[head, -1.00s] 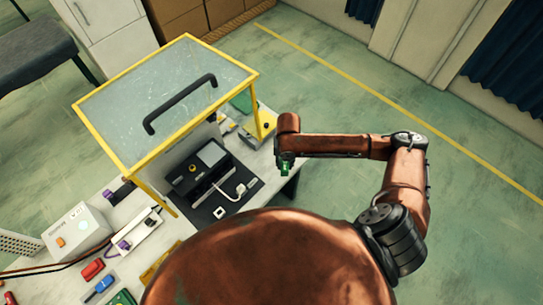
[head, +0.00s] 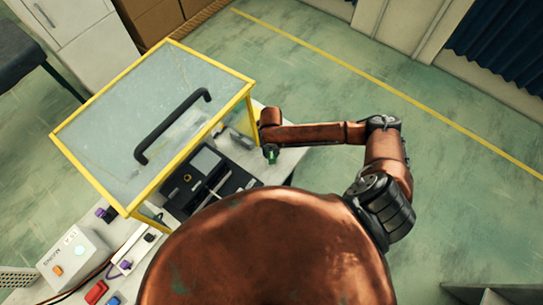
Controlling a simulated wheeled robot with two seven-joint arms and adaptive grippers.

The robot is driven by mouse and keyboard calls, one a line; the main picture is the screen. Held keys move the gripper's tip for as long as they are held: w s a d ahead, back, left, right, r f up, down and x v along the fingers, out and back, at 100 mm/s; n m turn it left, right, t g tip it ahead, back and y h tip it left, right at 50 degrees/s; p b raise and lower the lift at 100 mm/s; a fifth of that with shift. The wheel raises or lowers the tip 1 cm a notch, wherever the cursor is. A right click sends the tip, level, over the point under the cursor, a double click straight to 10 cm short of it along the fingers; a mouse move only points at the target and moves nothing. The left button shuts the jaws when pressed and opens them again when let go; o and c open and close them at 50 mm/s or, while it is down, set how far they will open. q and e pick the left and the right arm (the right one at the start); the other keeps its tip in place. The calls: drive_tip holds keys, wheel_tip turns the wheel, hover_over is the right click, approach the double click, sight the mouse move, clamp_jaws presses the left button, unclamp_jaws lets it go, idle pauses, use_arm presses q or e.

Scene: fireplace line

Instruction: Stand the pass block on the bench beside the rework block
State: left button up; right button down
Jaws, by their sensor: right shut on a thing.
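My right gripper (head: 270,149) is at the far right part of the bench (head: 283,165), near its edge. It is shut on a small green piece, probably the pass block (head: 272,158), of which only a little shows below the wrist. I cannot tell whether the piece touches the bench. I cannot make out the rework block for sure. My left gripper is not in view.
A yellow-framed clear hood (head: 150,115) with a black handle (head: 172,125) stands over the bench, left of my right gripper. A black fixture (head: 205,175) sits under its open side. A grey box (head: 75,255) and red block (head: 96,292) lie lower left.

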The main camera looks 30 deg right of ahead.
sight(272, 157)
wheel_tip(272, 157, down, 3)
drive_tip(key=shift+s+f, duration=0.15)
drive_tip(key=shift+f, duration=0.1)
drive_tip(key=c, duration=1.7)
unclamp_jaws()
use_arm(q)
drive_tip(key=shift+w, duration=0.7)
use_arm(e)
drive_tip(key=shift+o, duration=0.2)
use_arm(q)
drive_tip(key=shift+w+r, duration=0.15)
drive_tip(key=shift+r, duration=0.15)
use_arm(e)
wheel_tip(272, 157, up, 12)
drive_tip(key=shift+r, duration=0.1)
